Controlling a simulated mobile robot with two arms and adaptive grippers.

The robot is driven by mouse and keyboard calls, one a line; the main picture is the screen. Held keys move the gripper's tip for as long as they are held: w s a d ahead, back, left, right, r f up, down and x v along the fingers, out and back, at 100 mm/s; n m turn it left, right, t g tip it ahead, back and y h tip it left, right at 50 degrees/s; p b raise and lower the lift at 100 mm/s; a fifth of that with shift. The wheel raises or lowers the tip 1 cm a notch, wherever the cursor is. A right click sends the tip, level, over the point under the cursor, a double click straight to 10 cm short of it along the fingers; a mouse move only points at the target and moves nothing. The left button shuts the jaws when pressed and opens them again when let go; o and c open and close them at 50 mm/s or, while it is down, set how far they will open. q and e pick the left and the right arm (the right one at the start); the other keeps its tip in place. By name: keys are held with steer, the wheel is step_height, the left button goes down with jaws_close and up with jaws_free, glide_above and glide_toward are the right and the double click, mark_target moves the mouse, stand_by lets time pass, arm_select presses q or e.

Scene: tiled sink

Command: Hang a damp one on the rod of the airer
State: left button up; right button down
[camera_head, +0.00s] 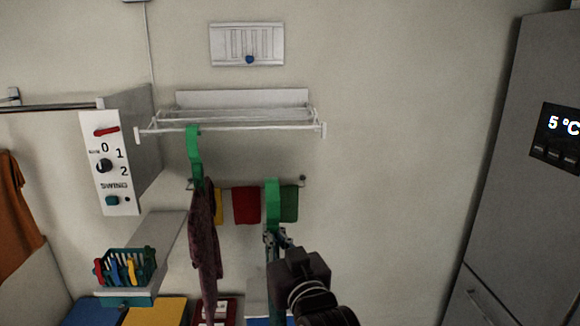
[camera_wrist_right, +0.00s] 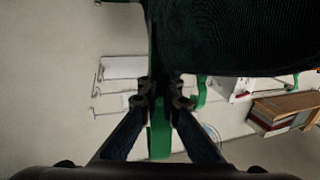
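The white wall airer (camera_head: 230,127) has a front rod and stands above a short rail. A green hook (camera_head: 194,150) hangs on the left part of its front rod, with a maroon cloth (camera_head: 206,245) below it. My right gripper (camera_head: 276,238) is shut on a second green hook (camera_head: 272,200), below and apart from the rod. In the right wrist view my gripper (camera_wrist_right: 162,92) closes around this green hook (camera_wrist_right: 159,140), and a dark cloth (camera_wrist_right: 230,40) hangs with it near the camera. The first hook also shows there (camera_wrist_right: 200,92). My left gripper is not in view.
Small yellow, red (camera_head: 246,205) and green (camera_head: 290,203) cloths hang on the rail behind. A basket of coloured pegs (camera_head: 125,268) stands at lower left by a switch box (camera_head: 110,165). A fridge (camera_head: 520,180) is at right. The rod's right half is clear.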

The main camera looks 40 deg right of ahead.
steer(key=d+r+h+p, duration=0.1)
steer(key=d+r+p, duration=0.25)
steer(key=r, duration=0.65)
steer(key=w+d+f+b, duration=0.3)
steer(key=w+d+b, duration=0.3)
steer(key=w, duration=0.8)
steer(key=shift+d+m+b, duration=0.4)
steer(key=shift+d, duration=1.25)
